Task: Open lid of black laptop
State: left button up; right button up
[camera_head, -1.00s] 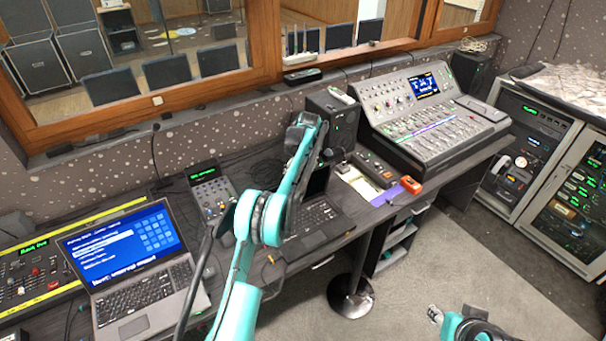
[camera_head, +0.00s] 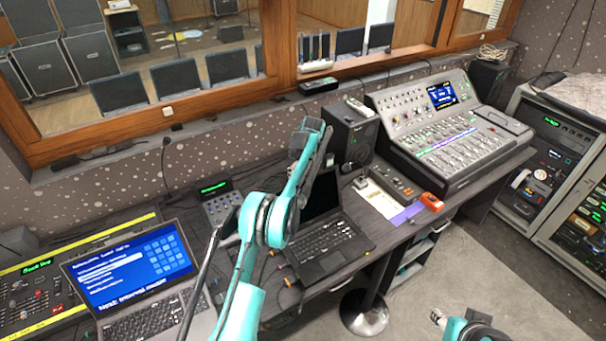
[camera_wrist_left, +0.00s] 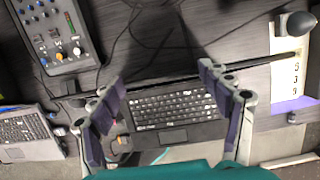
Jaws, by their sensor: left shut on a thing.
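The black laptop (camera_head: 332,246) sits on the dark desk in the head view, its keyboard showing. Its lid (camera_head: 320,196) stands raised, with a dark screen. In the left wrist view the keyboard (camera_wrist_left: 175,108) shows below the lid (camera_wrist_left: 150,82), which appears as a thin dark bar seen nearly edge-on. My left gripper (camera_wrist_left: 160,82) is at the lid's top edge and shut on it, its two padded fingers wide apart along the bar. The exact contact is unclear.
A grey laptop (camera_head: 130,270) with a blue screen stands to the left. A small mixer (camera_head: 222,205) is behind my left arm. A speaker (camera_head: 347,135), a large console (camera_head: 450,135) and an orange object (camera_head: 432,202) are to the right.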

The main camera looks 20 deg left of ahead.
pick_arm(q)
jog(key=shift+a, duration=0.1)
jog(key=o, duration=1.7)
jog(key=shift+f, duration=0.1)
jog(key=shift+r, duration=0.25)
jog(key=v, duration=1.1)
jog(key=shift+r, duration=0.3)
jog(key=shift+s, duration=0.1)
